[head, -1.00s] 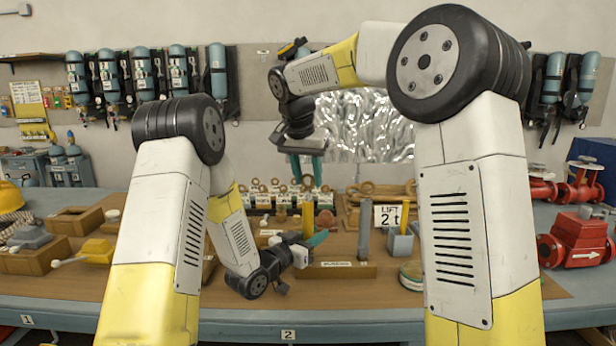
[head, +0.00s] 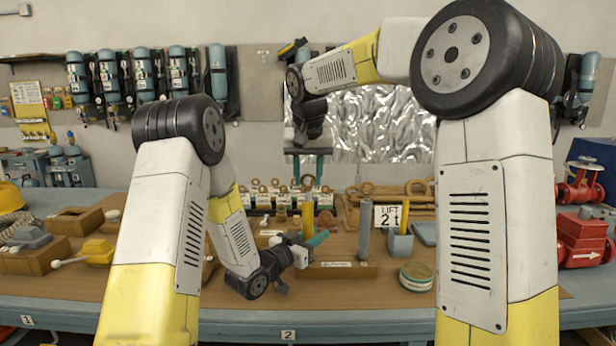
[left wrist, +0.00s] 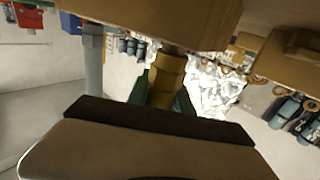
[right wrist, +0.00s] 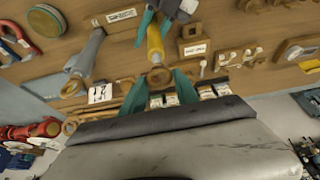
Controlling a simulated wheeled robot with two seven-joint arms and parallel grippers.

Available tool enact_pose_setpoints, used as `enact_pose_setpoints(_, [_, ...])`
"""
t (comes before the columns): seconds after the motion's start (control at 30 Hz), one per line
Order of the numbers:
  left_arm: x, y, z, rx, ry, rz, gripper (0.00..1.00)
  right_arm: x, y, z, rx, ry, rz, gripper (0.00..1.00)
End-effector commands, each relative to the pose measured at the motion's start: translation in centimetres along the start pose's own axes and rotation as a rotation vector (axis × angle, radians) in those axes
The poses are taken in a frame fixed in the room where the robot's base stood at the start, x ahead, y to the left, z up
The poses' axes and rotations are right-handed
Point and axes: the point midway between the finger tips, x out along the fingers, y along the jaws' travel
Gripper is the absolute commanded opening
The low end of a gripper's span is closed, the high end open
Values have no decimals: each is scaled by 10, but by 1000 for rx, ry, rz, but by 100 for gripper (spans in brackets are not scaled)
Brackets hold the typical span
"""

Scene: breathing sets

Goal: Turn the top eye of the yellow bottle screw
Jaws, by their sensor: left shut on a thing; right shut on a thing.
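The yellow bottle screw (head: 309,216) stands upright above a labelled wooden block (head: 345,271) on the bench. My left gripper (head: 314,240) is shut on its yellow body from the side. In the left wrist view the yellow body (left wrist: 166,78) shows between the green fingers. My right gripper (head: 308,178) points down over the top end. In the right wrist view the round top eye (right wrist: 158,77) sits between the teal fingers (right wrist: 162,88), which are shut on it. The finger contact is partly hidden by the gripper body.
A grey bottle screw (head: 364,243) stands just right of the yellow one. A "LIFT 2t" sign (head: 387,216), a grey block (head: 400,245) and a round tin (head: 416,275) are farther right. Several eyes and shackles (head: 285,192) stand behind. Wooden trays (head: 75,220) are at left.

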Motion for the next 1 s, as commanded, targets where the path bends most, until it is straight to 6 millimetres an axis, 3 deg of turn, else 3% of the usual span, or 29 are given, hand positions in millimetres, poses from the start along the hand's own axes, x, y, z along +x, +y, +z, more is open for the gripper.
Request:
enact_pose_setpoints(0.13, [0,1,-1,1,1,2,0,3,0,2,-1,-8,2,0])
enact_pose_setpoints(0.17, [0,1,-1,1,1,2,0,3,0,2,-1,-8,3,42])
enact_pose_setpoints(0.27, [0,1,-1,1,1,2,0,3,0,2,0,-7,2,58])
enact_pose_setpoints(0.67, [0,0,-1,1,1,1,0,-6,0,0,1,-2,1,58])
enact_pose_setpoints(1.0, [0,0,0,1,1,0,0,-73,-1,0,1,0,-1,58])
